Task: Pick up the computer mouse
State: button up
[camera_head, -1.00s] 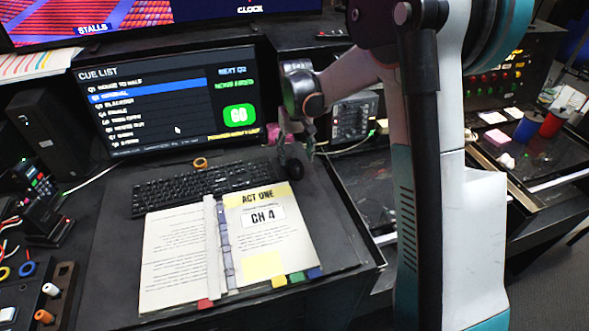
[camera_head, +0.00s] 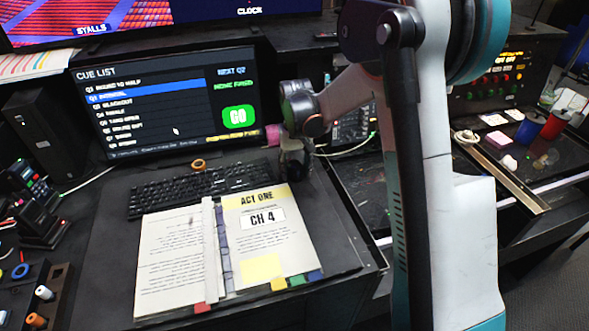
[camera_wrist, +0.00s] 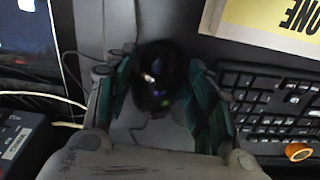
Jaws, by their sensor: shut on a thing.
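The computer mouse (camera_wrist: 158,78) is black and glossy. In the wrist view it sits between the two fingers of my gripper (camera_wrist: 163,88), whose green-edged pads press on both its sides. In the head view my gripper (camera_head: 294,158) is right of the keyboard, by the right corner of the monitor. There the mouse is dark and mostly lost against the fingers. I cannot tell for sure whether the mouse is clear of the desk.
The black keyboard (camera_head: 190,188) and an orange ring (camera_head: 198,164) lie left of my gripper. An open cue binder (camera_head: 262,235) lies in front. The cue monitor (camera_head: 165,105) stands behind. A thin cable runs right of my gripper.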

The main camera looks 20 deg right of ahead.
aim_at(296, 168)
notch_tip(296, 168, up, 20)
jog(key=p, duration=0.5)
dwell(0.4)
jog(key=shift+f+b, duration=5.65)
jog(key=shift+f, duration=4.2)
jog(key=shift+f, duration=0.15)
jog(key=shift+w, duration=0.2)
jog(key=shift+w, duration=0.35)
jog(key=shift+w, duration=0.45)
